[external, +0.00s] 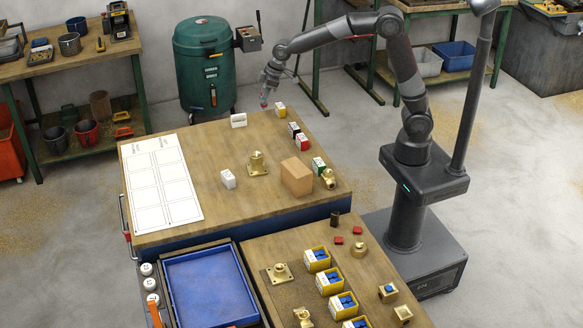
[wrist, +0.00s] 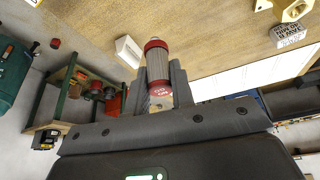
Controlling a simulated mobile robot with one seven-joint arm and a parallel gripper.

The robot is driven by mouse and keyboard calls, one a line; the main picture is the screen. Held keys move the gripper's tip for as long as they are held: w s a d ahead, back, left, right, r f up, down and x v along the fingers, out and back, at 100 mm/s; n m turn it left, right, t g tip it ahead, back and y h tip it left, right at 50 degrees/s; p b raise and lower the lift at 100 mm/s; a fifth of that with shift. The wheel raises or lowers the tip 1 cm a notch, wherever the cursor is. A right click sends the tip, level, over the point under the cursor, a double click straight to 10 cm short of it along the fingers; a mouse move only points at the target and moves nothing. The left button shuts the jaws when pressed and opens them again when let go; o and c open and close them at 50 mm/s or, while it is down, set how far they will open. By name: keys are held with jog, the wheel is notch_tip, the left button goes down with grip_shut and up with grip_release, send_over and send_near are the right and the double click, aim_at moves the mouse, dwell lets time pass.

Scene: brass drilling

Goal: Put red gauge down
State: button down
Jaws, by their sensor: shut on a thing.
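The red gauge (wrist: 156,68) is a small cylinder with red ends and a pale grey middle, seen in the wrist view. My gripper (wrist: 160,80) is shut on it, one dark finger on each side. In the external view my gripper (external: 268,87) points down near the far edge of the wooden table (external: 215,160), with the red gauge (external: 264,101) small at its tip. The gauge appears held above the table's far edge; its exact height cannot be told.
A white block (external: 238,120) stands left of my gripper and a yellow-and-white block (external: 280,109) to its right. Black, red and green labelled blocks line the right side. A cardboard-coloured box (external: 297,177) and brass fitting (external: 257,164) stand nearer. A white grid sheet (external: 160,185) lies left.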

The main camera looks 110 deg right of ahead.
jog(key=w+d+f, duration=0.1)
jog(key=w+d, duration=0.6)
jog(key=d, duration=0.1)
jog(key=shift+n, duration=0.3)
jog(key=shift+w+a+f, duration=1.1)
jog(key=shift+w+f, duration=0.4)
jog(key=shift+f, duration=0.35)
jog(key=shift+w+a+f, duration=1.15)
jog(key=shift+w+f, duration=0.35)
jog(key=shift+f, duration=0.3)
jog(key=shift+w+a+f, duration=1.1)
jog(key=shift+w+f, duration=0.4)
jog(key=shift+f, duration=0.35)
jog(key=shift+f, duration=0.15)
jog(key=c, duration=1.2)
grip_release()
jog(key=shift+c, duration=0.2)
